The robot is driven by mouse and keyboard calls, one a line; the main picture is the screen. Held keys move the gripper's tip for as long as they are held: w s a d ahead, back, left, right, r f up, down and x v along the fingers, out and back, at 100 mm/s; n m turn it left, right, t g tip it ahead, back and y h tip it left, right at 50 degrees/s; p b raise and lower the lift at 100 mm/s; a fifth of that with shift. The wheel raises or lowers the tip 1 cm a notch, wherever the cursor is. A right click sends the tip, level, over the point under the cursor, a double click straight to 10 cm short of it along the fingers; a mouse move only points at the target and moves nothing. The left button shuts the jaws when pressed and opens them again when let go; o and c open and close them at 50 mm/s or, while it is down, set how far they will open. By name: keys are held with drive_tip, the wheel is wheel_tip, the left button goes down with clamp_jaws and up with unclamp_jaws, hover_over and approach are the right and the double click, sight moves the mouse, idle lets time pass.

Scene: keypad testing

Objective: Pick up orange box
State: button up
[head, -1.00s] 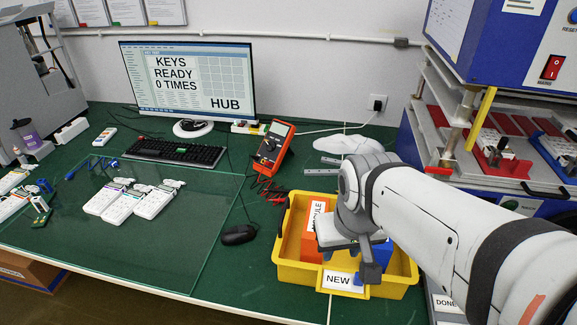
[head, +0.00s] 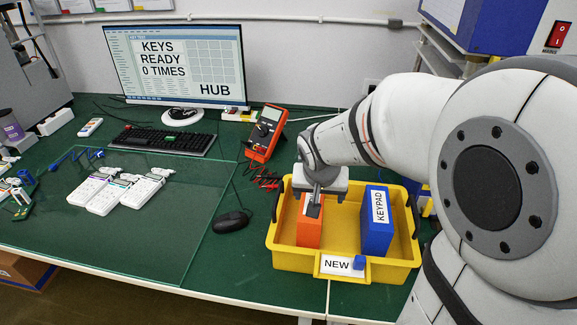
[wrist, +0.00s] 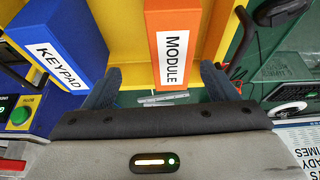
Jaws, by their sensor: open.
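The orange box (head: 309,228), labelled MODULE, stands upright in the left part of the yellow tray (head: 344,262). It also shows in the wrist view (wrist: 174,42), with its label towards the camera. My gripper (head: 313,208) is over the tray, pointing down at the orange box. In the wrist view my gripper (wrist: 158,80) is open, with one dark finger on each side of the near end of the box. I cannot tell whether the fingers touch it. The head view hides part of the box top behind my gripper.
A blue box (head: 376,232), labelled KEYPAD, stands upright in the right part of the tray. A black mouse (head: 231,224) lies left of the tray, and a red multimeter (head: 265,133) stands behind it. White keypads (head: 117,189) lie on the glass sheet at left.

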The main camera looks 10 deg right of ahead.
drive_tip(key=w+f, duration=0.2)
drive_tip(key=f, duration=0.1)
drive_tip(key=shift+w+a+f, duration=0.1)
drive_tip(key=shift+w+f, duration=0.15)
drive_tip(key=shift+w, duration=0.15)
drive_tip(key=shift+w+a+b+x, duration=0.15)
drive_tip(key=shift+x, duration=1.25)
drive_tip(key=shift+w+a+b+x, duration=0.1)
drive_tip(key=shift+a+b+x, duration=0.1)
drive_tip(key=shift+x, duration=1.2)
drive_tip(key=shift+d+f+b, duration=0.1)
drive_tip(key=shift+d+b, duration=0.05)
drive_tip(key=shift+b, duration=0.3)
drive_tip(key=c, duration=1.2)
